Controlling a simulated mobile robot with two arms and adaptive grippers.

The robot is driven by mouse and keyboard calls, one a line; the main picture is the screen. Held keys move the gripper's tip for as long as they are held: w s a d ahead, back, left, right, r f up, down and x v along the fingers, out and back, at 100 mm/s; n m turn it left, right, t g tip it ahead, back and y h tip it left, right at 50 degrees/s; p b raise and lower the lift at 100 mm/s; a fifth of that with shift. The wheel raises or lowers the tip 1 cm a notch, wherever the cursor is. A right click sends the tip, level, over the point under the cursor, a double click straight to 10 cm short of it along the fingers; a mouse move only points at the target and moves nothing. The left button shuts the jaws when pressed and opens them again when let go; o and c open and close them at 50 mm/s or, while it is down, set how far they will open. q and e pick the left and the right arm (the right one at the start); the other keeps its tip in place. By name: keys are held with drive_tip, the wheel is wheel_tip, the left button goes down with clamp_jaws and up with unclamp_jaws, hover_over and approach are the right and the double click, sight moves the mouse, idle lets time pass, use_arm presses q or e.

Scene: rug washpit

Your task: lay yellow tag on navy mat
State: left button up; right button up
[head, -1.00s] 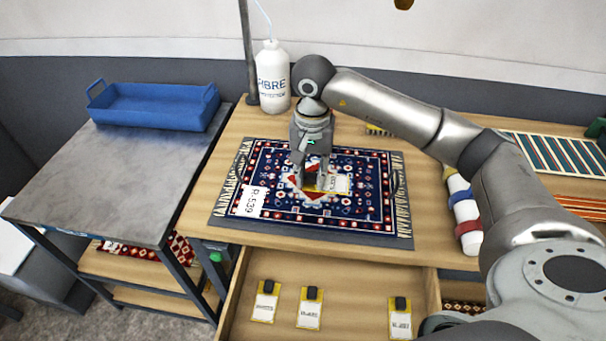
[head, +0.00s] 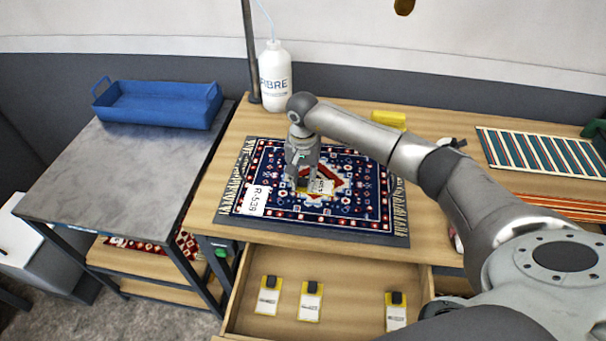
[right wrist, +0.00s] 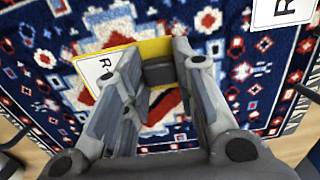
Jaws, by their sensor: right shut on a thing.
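The navy patterned mat (head: 362,212), with a red-and-white centre and pale fringes, lies on the wooden bench. A white label marked R-539 (head: 255,200) is on its left part. My right gripper (head: 303,186) is over the middle of the mat, pointing down, shut on the yellow tag (head: 321,187). In the right wrist view the yellow tag (right wrist: 98,68) shows its white label, and its dark clip sits between the fingers. The tag is very close to the mat; whether it touches I cannot tell. My left gripper is not in view.
An open drawer (head: 255,322) below holds several yellow-edged tags. A white bottle (head: 274,80) stands behind the mat and a yellow block (head: 388,119) lies behind my arm. A striped piece (head: 540,152) lies right. A blue tray (head: 160,105) sits on the grey side table (head: 110,175).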

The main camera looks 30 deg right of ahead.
sight(303, 180)
drive_tip(key=shift+f, duration=0.2)
drive_tip(key=shift+f+b, duration=0.2)
drive_tip(key=shift+b, duration=0.15)
drive_tip(key=o, duration=0.8)
drive_tip(key=shift+r, duration=0.1)
drive_tip(key=shift+c, duration=0.2)
drive_tip(key=shift+r+p, duration=0.2)
drive_tip(key=shift+p, duration=0.1)
drive_tip(key=shift+w+r, duration=0.1)
drive_tip(key=shift+r, duration=0.2)
wheel_tip(303, 180, up, 11)
drive_tip(key=b, duration=0.3)
drive_tip(key=shift+r+b, duration=0.15)
drive_tip(key=shift+b, duration=0.25)
